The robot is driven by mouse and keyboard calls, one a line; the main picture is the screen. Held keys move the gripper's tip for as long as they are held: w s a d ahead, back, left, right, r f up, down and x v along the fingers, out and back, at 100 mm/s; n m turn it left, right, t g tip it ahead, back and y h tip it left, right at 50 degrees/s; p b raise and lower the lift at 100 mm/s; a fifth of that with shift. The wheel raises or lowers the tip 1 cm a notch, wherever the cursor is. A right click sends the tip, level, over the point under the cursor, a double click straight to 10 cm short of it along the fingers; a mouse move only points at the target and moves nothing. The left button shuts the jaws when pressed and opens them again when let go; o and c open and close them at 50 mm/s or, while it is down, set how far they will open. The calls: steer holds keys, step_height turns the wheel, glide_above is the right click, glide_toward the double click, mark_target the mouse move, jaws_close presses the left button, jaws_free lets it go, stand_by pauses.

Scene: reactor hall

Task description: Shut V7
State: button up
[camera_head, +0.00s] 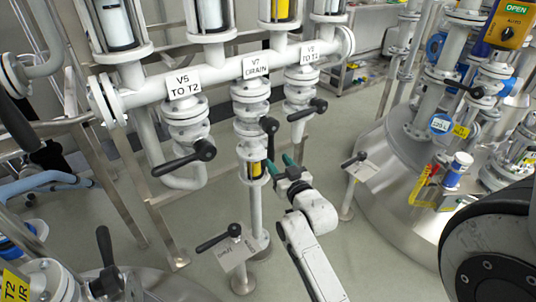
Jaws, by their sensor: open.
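The valve V7 (251,107) stands in the middle of the manifold, under a white tag reading V7 DRAIN (255,67). Its black lever (270,142) hangs down in front of the pipe from a round black hub. My gripper (281,164) is just below and right of the lever's lower end, with two green fingertips apart and nothing seen between them. I cannot tell whether a fingertip touches the lever. Below V7, a sight glass with yellow liquid (257,169) sits on the drain pipe, left of my gripper.
The V5 valve's black lever (184,159) juts out to the left. The TO T1 valve's lever (307,110) is close on the right. A tagged lever (217,243) stands below left. A steel tank (395,180) stands to the right.

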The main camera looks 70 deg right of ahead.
mark_target(272, 154)
steer(key=shift+b+x, duration=0.3)
steer(key=shift+x, duration=2.85)
steer(key=shift+c, duration=0.4)
jaws_close()
